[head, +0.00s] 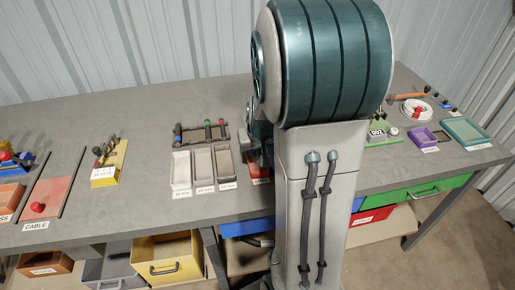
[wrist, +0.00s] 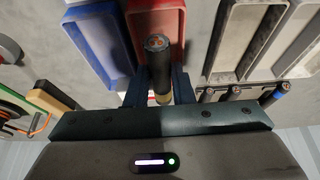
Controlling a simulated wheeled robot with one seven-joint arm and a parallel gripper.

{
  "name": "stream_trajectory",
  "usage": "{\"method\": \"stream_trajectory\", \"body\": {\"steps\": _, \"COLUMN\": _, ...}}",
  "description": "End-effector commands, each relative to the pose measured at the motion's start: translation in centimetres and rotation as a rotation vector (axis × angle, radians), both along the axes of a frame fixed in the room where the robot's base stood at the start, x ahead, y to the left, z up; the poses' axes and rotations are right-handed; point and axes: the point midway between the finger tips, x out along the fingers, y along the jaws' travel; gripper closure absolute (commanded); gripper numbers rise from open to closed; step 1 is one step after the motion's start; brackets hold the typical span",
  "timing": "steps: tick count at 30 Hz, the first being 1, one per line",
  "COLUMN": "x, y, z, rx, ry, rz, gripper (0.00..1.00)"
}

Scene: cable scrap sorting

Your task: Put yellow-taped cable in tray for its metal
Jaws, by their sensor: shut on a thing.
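In the wrist view my gripper (wrist: 158,82) is shut on a dark cable piece (wrist: 157,58). The cable's near end faces the camera and shows reddish copper-coloured cores, and a yellowish band is visible lower down between the fingers. The cable is over or in front of the red tray (wrist: 178,18); I cannot tell how high above it. A blue tray (wrist: 88,42) is beside the red one. In the head view the red tray (head: 259,180) is partly hidden by my arm, which also hides my gripper and the cable.
Three pale trays (head: 203,188) stand left of the red tray. Behind them is a rack (head: 197,138) with several cable pieces, also seen in the wrist view (wrist: 240,94). A yellow stand (head: 106,177) and a red cable board (head: 48,195) are further left. Bare bench lies between.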

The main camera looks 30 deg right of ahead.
Motion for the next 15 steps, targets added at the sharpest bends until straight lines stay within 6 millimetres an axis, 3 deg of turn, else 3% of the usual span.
{"method": "stream_trajectory", "body": {"steps": 15, "x": 0.0, "y": 0.1, "z": -1.1, "rx": -0.001, "ry": -0.001, "rz": 0.001, "gripper": 1.00}}
